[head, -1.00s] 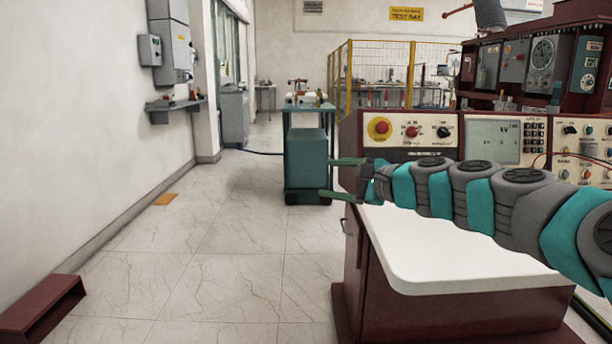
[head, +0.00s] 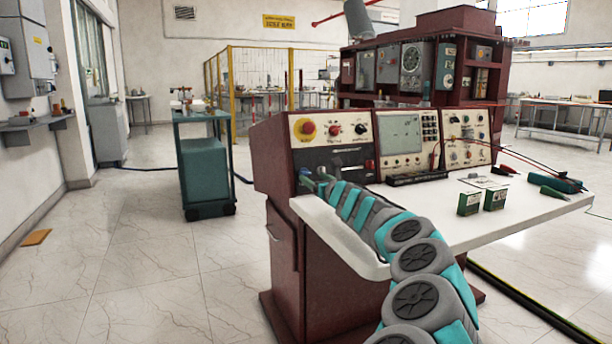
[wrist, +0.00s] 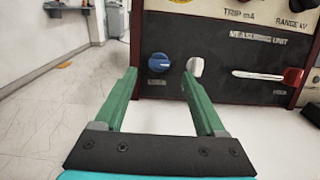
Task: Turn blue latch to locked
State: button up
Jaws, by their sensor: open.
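The blue latch (wrist: 158,62) is a small round blue knob with a white mark, on the dark panel of the console in the wrist view. My gripper (wrist: 159,73) is open and empty, with green fingers pointing at the panel. In the wrist view one finger lies left of the latch and the other right of it. I cannot tell how far the fingertips are from the panel. In the head view my gripper (head: 312,181) is at the lower left of the console front, and the latch is too small to make out clearly.
Farther right is a red-handled lever (wrist: 292,76). The white worktop (head: 440,222) extends below the panel, with small green boxes (head: 469,203) on it.

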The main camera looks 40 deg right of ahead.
aim_at(307, 173)
jog(key=x, duration=0.3)
jog(key=shift+w+f, duration=0.15)
jog(key=shift+w+d, duration=0.15)
jog(key=shift+w, duration=0.55)
jog(key=shift+c, duration=0.4)
grip_shut()
